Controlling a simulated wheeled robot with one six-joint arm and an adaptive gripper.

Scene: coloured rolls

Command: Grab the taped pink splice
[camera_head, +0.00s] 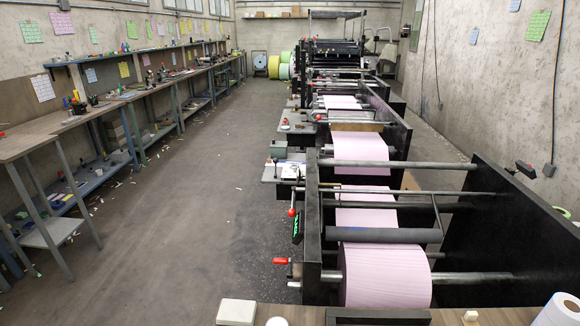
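A wide pink roll (385,276) sits on a metal shaft at the near end of a long black machine. Its pink web (366,200) runs back over several rollers, with another stretch (360,152) further along. I cannot make out a taped splice on the pink material; it is hidden or too small to tell. My gripper does not show in the head view.
A dark roller (384,235) and metal bars cross between black side frames. A wooden surface (290,313) in front bears a white block (236,312) and a white roll (559,310). Cluttered workbenches (95,108) line the left wall. The grey floor (185,215) between is open, with scraps.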

